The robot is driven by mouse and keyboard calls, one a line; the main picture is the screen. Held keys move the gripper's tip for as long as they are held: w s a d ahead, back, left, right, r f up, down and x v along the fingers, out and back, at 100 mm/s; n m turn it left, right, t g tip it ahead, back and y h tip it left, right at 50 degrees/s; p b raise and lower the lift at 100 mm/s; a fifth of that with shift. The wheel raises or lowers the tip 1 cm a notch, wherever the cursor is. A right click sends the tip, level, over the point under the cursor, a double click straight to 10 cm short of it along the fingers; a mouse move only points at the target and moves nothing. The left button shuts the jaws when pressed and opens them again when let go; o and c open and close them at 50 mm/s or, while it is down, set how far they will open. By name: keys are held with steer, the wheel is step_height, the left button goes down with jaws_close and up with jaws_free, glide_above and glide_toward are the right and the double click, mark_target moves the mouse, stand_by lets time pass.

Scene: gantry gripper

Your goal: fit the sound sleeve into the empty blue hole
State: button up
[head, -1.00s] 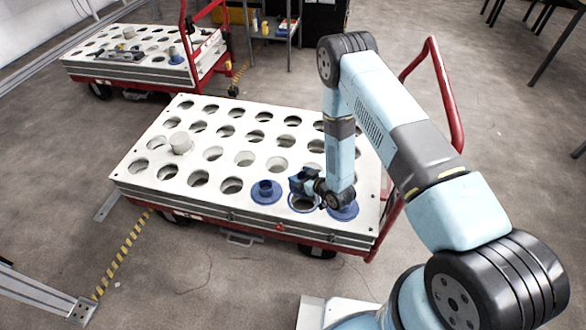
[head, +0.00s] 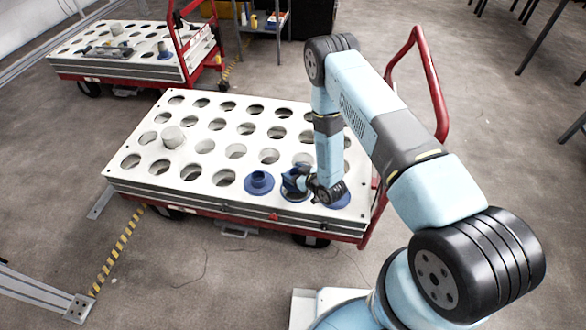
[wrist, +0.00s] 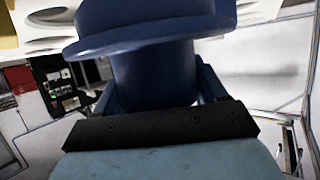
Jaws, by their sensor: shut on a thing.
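My gripper (head: 302,180) is shut on a blue flanged sleeve (wrist: 150,70), which fills the upper middle of the wrist view between the fingers. In the head view the held sleeve (head: 289,182) is over the middle blue-ringed hole (head: 294,198) on the front row of the white cart top. My gripper and wrist cover much of that hole, so how far the sleeve is in it cannot be told. A blue sleeve (head: 259,181) stands in the hole to the left. Another blue part (head: 338,203) on the right is partly hidden by my arm.
The white cart top (head: 215,203) has several empty round holes. A pale cylinder (head: 173,136) stands at its left. A red handle (head: 432,75) rises at the right. A second cart (head: 130,65) stands behind at upper left.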

steer(key=shift+f, duration=1.35)
steer(key=shift+f, duration=1.05)
stand_by(1.0)
steer(key=o, duration=1.3)
steer(key=shift+c, duration=0.2)
steer(key=shift+s, duration=0.1)
steer(key=v, duration=1.3)
steer(key=shift+s+d, duration=0.2)
steer(key=shift+d, duration=0.05)
steer(key=shift+w+r, duration=0.1)
